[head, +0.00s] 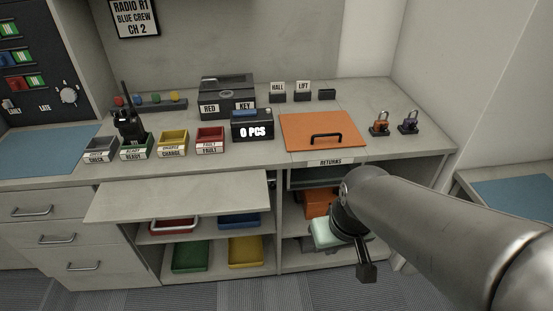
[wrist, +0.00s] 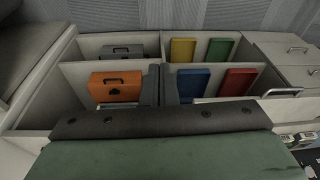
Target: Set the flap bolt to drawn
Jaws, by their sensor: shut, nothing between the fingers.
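An orange flap panel (head: 320,130) with a black handle lies flat on the counter, above a label reading RETURNS (head: 330,162). I cannot make out the flap bolt in either view; my arm covers part of the counter front at the right. My gripper (head: 367,272) hangs in front of the open shelves below the counter, pointing down. It is shut and empty, apart from the flap panel.
A pull-out board (head: 180,197) juts from the counter's left part. The shelves hold an orange case (wrist: 114,87) and coloured trays, one green (head: 191,255).

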